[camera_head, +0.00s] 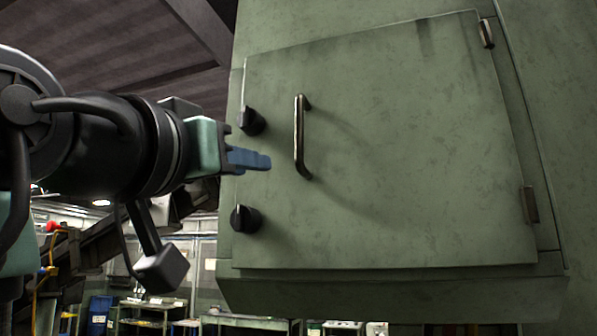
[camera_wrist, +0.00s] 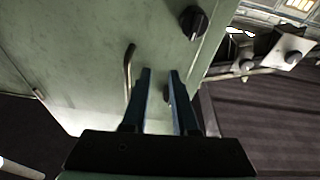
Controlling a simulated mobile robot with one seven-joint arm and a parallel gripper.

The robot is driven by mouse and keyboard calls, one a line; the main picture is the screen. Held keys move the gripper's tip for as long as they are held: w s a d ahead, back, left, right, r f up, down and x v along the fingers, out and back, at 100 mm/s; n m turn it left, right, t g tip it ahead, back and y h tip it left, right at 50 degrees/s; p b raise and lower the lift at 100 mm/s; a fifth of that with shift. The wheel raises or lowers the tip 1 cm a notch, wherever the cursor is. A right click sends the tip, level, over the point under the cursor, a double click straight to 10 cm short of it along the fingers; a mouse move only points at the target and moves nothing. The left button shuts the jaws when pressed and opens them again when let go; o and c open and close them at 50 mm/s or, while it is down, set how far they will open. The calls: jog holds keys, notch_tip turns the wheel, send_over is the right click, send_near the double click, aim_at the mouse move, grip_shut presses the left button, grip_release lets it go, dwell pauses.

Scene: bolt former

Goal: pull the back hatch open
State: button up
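The back hatch (camera_head: 400,150) is a square green metal panel, closed against the green machine body. Its upright bar handle (camera_head: 301,138) is near its left edge. My gripper (camera_head: 266,160), with blue fingers, is left of the handle in the head view, between two black knobs in height. In the wrist view, the fingers (camera_wrist: 160,72) are apart with no handle between them. The handle (camera_wrist: 128,75) is just left of the left finger there, its lower part close to that finger. I cannot tell how far the fingertips are from the panel.
The upper black knob (camera_head: 251,121) and lower black knob (camera_head: 245,219) sit on the hatch's left edge, close to my gripper. Hinges (camera_head: 486,33) are on the right edge. Shelves and benches (camera_head: 250,325) stand far behind, below. Space in front of the hatch looks clear.

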aim_at(297, 114)
jog(key=s+r+m+g+h+p, duration=0.1)
jog(key=s+r+m+g+h, duration=0.15)
jog(key=s+r, duration=0.55)
jog(key=shift+g+y, duration=0.25)
jog(key=shift+g, duration=0.3)
jog(key=p+x, duration=0.6)
jog(key=x, duration=0.5)
jog(key=shift+w+d+f+p, duration=0.15)
jog(key=shift+w+p, duration=0.2)
jog(key=shift+p, duration=0.05)
jog(key=shift+w+d+f, duration=0.15)
jog(key=shift+w+d, duration=0.05)
jog(key=shift+w, duration=0.3)
grip_shut()
